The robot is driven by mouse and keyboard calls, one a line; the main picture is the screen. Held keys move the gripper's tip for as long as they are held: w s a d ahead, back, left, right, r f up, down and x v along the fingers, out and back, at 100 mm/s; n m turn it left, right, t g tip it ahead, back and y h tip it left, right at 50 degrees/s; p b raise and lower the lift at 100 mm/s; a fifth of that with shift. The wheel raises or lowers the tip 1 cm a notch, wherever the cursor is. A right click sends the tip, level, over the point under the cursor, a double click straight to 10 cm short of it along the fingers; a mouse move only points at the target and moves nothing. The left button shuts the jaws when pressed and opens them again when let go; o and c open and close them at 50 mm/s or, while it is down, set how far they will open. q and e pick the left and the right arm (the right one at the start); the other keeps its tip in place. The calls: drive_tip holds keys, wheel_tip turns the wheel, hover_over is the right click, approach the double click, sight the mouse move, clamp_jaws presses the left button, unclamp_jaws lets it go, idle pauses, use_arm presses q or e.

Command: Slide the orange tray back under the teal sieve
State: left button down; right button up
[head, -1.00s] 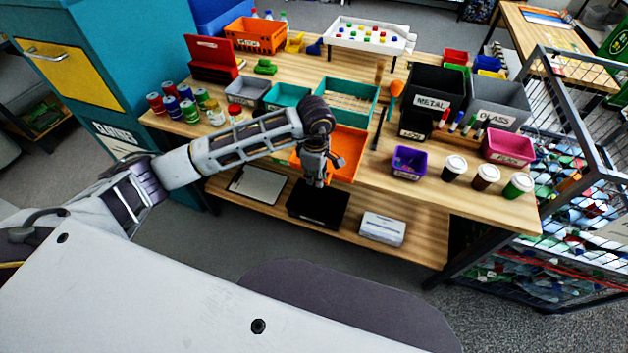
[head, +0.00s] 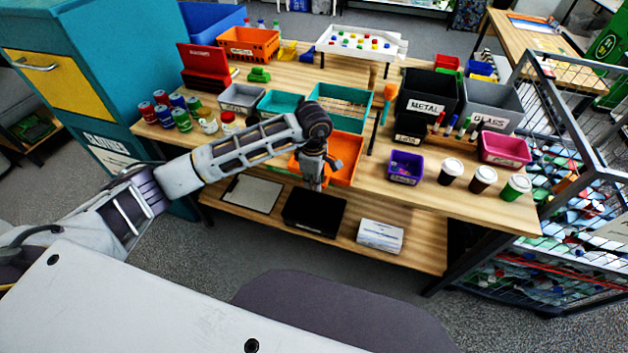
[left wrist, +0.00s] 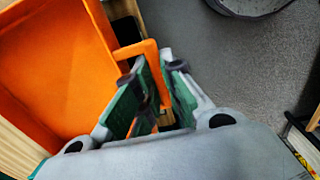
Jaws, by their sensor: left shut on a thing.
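The orange tray (head: 346,152) sits at the front of the table, just in front of the teal sieve (head: 368,98), an open teal frame with a slatted or mesh bottom. How far the tray's back reaches under the sieve is hard to tell. My left gripper (head: 314,181) is at the tray's front edge, partly hiding it. In the left wrist view, the green-padded fingers (left wrist: 157,80) are shut on the tray's orange handle (left wrist: 137,50), with the tray (left wrist: 55,75) at left. My right gripper is not in view.
A teal bin (head: 277,103) stands left of the sieve, and a purple bin (head: 406,168) right of the tray. Black bins and lidded cups stand further right. A black box (head: 313,211) lies on the lower shelf below my gripper.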

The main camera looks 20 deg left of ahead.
use_arm(q)
drive_tip(key=shift+f, duration=0.2)
idle(0.3)
drive_tip(key=c, duration=1.4)
unclamp_jaws()
drive_tip(key=shift+c, duration=0.2)
wheel_tip(320, 180, up, 12)
drive_tip(key=shift+s, duration=0.15)
